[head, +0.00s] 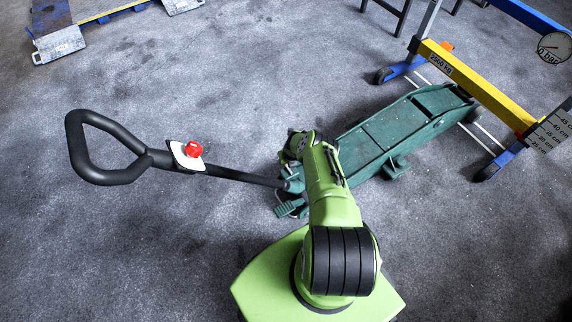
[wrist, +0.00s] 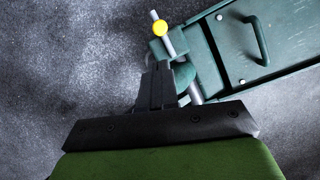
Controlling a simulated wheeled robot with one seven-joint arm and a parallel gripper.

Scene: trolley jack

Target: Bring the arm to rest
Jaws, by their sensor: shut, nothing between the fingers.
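My gripper (wrist: 157,88) shows in the wrist view with its dark fingers together and nothing between them. It points toward the rear end of the green trolley jack (wrist: 215,62), over the grey floor just left of the jack's body. A yellow round cap (wrist: 160,27) on a light rod is beyond the fingertips. In the head view my green arm hides the gripper and part of the jack's rear. The jack (head: 400,128) lies on the floor, its long black handle (head: 92,178) reaching left. A red knob (head: 193,149) sits on a white plate on the handle.
A blue and yellow frame (head: 480,88) marked 2500 kg stands over the jack's far end. A pressure gauge (head: 553,46) and a height scale (head: 551,132) are at the right edge. A ramp-like platform (head: 58,42) is at the upper left. The floor at lower left is clear.

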